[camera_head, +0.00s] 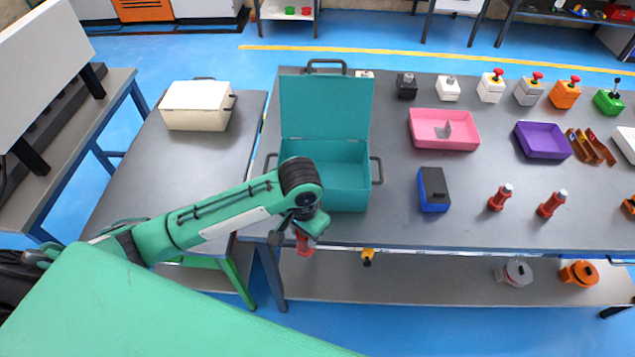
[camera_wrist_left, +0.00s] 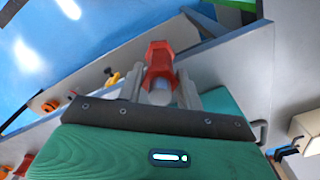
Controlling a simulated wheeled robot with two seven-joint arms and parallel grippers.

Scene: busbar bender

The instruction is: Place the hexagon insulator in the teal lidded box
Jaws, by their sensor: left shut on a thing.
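The teal lidded box (camera_head: 345,196) stands near the left end of the long grey table, its lid (camera_head: 325,105) raised at the back and its inside open from above. My left gripper (camera_head: 305,236) is in front of the box, at the table's front edge. It is shut on a red hexagon insulator (camera_head: 304,247) with a pale metal end. The insulator also shows between the two fingers in the left wrist view (camera_wrist_left: 159,58). It is outside the box. My left arm hides the box's front left corner. My right gripper is not in view.
Two red insulators (camera_head: 500,198) (camera_head: 552,204) stand on the table to the right. A blue box (camera_head: 433,190), a pink tray (camera_head: 444,143) and a purple tray (camera_head: 543,140) lie right of the teal box. A cream box (camera_head: 197,105) stands on the left table.

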